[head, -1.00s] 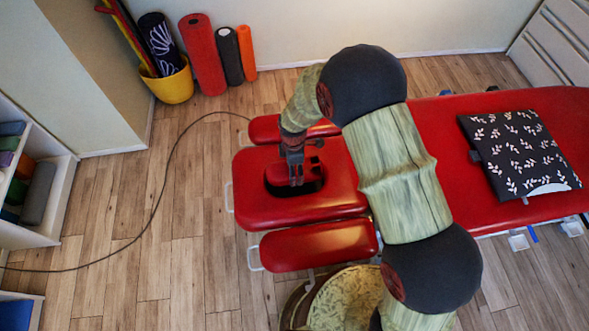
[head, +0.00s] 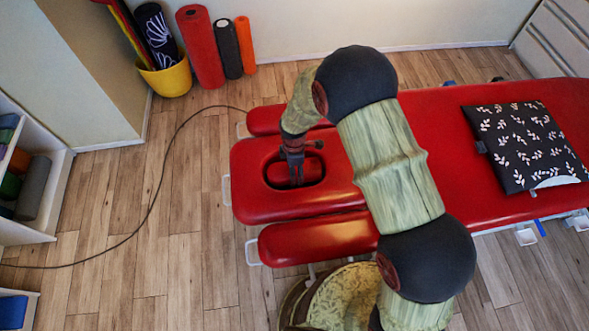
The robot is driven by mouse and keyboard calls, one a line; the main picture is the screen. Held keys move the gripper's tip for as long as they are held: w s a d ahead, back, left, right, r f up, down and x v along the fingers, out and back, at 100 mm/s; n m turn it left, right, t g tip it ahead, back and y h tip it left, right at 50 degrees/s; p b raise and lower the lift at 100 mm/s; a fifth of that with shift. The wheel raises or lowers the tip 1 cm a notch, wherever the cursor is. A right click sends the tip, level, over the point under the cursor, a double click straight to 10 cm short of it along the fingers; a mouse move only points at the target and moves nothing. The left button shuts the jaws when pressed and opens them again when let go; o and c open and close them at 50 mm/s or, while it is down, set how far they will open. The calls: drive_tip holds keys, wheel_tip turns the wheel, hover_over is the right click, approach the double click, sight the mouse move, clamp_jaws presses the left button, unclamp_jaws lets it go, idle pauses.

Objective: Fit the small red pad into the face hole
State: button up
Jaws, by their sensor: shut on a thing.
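The small red pad (head: 313,170) shows inside the dark rim of the oval face hole (head: 271,174) in the red headrest (head: 248,192) of the treatment table. My gripper (head: 296,183) points down over the hole and is shut on the pad. A dark gap shows around part of the pad. The fingers hide its middle, and I cannot tell how deep it sits or whether it touches the hole's edge.
A black leaf-patterned cushion (head: 527,145) lies on the table's main part. A yellow bucket (head: 167,80) and rolls stand by the wall. A cable crosses the open wooden floor.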

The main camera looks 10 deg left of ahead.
drive_tip(key=o, duration=1.3)
drive_tip(key=shift+o, duration=0.3)
wheel_tip(320, 180, up, 12)
drive_tip(key=shift+a, duration=0.1)
